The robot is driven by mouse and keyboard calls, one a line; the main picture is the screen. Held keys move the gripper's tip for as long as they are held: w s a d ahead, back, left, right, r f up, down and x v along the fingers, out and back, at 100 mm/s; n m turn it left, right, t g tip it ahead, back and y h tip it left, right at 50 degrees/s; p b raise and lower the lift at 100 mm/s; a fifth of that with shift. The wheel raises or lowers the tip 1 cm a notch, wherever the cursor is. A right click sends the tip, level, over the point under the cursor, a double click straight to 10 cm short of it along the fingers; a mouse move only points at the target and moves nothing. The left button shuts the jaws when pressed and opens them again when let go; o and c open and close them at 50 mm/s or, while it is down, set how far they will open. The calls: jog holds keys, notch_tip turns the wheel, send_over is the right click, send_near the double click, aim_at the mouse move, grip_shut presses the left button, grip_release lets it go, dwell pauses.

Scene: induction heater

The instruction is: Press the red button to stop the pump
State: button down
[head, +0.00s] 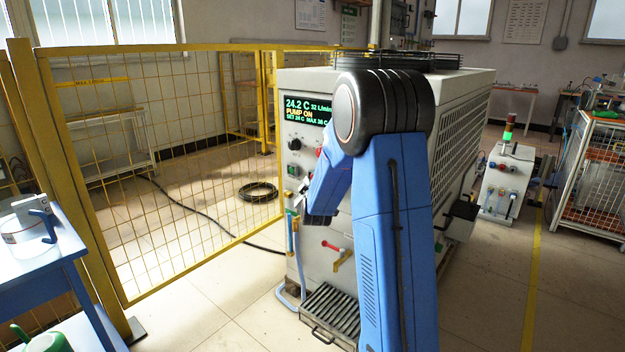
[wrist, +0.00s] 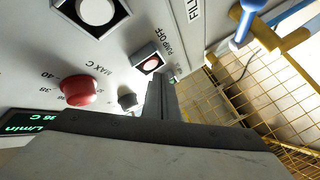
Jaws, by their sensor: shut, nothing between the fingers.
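The pump cabinet (head: 310,255) stands in the middle of the head view, its display (head: 305,110) reading PUMP ON. A green button (head: 293,170) shows on the cabinet front.
A red MAX C knob (wrist: 78,90), a small black knob (wrist: 127,100) and a pale round control (wrist: 95,10) lie near the fingers. A red-handled valve (head: 333,247) sticks out lower on the cabinet. Yellow mesh fencing (head: 170,170) stands at left.

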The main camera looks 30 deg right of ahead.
jog(key=shift+d, duration=0.15)
dwell(0.7)
jog(key=shift+w+d, duration=0.1)
jog(key=shift+d, duration=0.15)
jog(key=shift+w+d, duration=0.2)
jog(key=shift+d, duration=0.25)
dwell(0.9)
jog(key=shift+a, duration=0.2)
jog(key=shift+s+a, duration=0.35)
jog(key=shift+a, duration=0.3)
jog(key=shift+a, duration=0.1)
jog(key=shift+s+a, duration=0.3)
jog(key=shift+a, duration=0.45)
jog(key=shift+s+a, duration=0.25)
jog(key=shift+a, duration=0.5)
jog(key=shift+s+a, duration=0.3)
jog(key=shift+a, duration=0.45)
jog(key=s+a, duration=0.3)
jog(key=a, duration=0.7)
jog(key=shift+s+a, duration=0.2)
jog(key=shift+s, duration=0.15)
